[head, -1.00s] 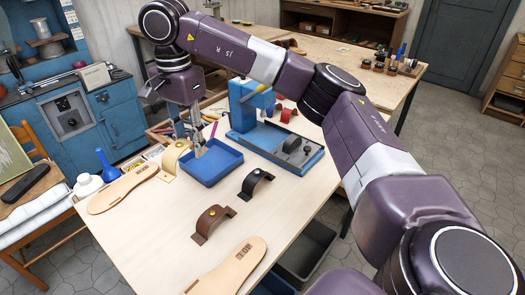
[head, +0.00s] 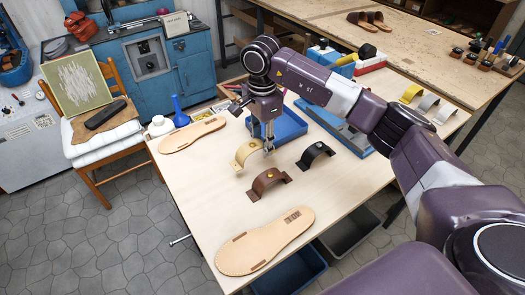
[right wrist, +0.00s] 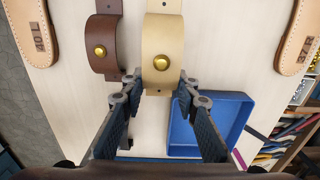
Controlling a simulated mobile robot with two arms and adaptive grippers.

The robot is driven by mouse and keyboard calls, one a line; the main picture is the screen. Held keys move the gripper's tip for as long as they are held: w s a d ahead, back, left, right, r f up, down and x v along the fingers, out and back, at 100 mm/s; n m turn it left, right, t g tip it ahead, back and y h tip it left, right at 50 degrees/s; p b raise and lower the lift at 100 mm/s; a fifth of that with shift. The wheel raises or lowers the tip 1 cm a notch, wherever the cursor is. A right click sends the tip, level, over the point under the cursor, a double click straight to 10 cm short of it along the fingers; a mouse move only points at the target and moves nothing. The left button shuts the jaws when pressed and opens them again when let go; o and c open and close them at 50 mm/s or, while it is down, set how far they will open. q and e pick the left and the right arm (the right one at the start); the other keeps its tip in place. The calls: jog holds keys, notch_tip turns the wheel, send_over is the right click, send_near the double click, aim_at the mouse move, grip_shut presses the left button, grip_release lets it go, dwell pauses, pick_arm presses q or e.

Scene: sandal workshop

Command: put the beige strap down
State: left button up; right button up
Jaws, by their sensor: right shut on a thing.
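The beige strap (head: 247,153), an arched band with a brass stud, is over the light table (head: 215,190), left of the blue tray (head: 290,124). In the right wrist view the beige strap (right wrist: 162,35) has its near end between the fingertips of my right gripper (right wrist: 160,88). My right gripper (head: 268,149) is shut on it, pointing down. The strap looks at or very near the table top; I cannot tell whether it touches. The brown strap (head: 268,183) is close in front of it, apart, and shows beside it in the right wrist view (right wrist: 104,40). My left gripper is not in view.
A black strap (head: 316,154) stands to the right. One insole (head: 265,240) lies at the front and another (head: 192,134) at the back left. A blue press base (head: 345,130) is behind my arm.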

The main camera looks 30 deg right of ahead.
aim_at(262, 164)
notch_tip(262, 164, down, 4)
jog(key=shift+f+p, duration=0.2)
jog(key=shift+p, duration=0.35)
jog(key=shift+f, duration=0.1)
jog(key=o, duration=0.9)
jog(key=shift+r, duration=0.3)
notch_tip(262, 164, up, 10)
jog(key=b, duration=0.4)
jog(key=shift+r, duration=0.85)
